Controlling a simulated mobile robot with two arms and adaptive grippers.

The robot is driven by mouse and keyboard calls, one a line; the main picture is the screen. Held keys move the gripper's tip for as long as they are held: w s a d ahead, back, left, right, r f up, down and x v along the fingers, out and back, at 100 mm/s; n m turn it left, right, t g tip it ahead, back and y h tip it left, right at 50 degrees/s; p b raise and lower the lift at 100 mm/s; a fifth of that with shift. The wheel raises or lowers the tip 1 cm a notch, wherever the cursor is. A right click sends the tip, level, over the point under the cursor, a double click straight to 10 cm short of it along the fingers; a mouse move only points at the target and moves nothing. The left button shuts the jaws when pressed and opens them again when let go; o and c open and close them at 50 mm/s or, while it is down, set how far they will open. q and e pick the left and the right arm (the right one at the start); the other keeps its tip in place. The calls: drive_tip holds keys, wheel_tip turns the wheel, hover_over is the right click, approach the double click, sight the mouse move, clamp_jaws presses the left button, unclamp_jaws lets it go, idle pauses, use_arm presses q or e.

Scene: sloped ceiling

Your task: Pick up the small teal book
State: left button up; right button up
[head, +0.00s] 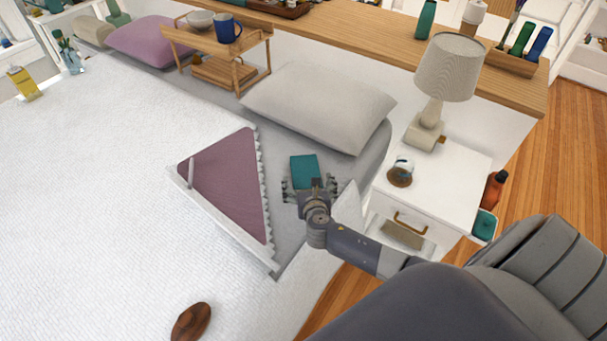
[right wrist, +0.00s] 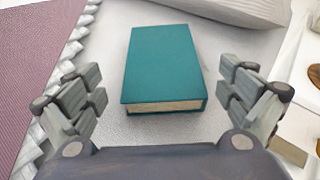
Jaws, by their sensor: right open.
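The small teal book (head: 304,169) lies flat on the grey bed sheet, just in front of the light pillow (head: 318,105). In the right wrist view the book (right wrist: 160,62) lies ahead of the palm, its teal cover up and its page edge facing me. My right gripper (head: 312,188) is over the near end of the book. In the right wrist view its fingers (right wrist: 163,95) are spread wide, one on each side of the book, with gaps between them and it. Nothing is held. My left gripper is not in view.
A folded mauve and white blanket (head: 230,185) with a ruffled edge lies left of the book. A white nightstand (head: 455,185) with a lamp (head: 445,75) stands to the right. A wooden tray stand (head: 240,65) is behind. A brown oval object (head: 191,321) lies on the white bedspread.

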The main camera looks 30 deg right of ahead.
sight(306, 177)
drive_tip(key=x, duration=0.3)
drive_tip(key=shift+w+d, duration=0.15)
drive_tip(key=shift+w, duration=0.05)
drive_tip(key=shift+s, duration=0.15)
drive_tip(key=shift+s+r, duration=0.1)
drive_tip(key=shift+s, duration=0.05)
drive_tip(key=c, duration=0.3)
drive_tip(key=shift+s, duration=0.3)
drive_tip(key=c, duration=0.9)
drive_tip(key=shift+c, duration=0.4)
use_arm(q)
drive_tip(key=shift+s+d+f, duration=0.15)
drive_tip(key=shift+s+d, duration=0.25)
use_arm(e)
drive_tip(key=shift+a, duration=0.2)
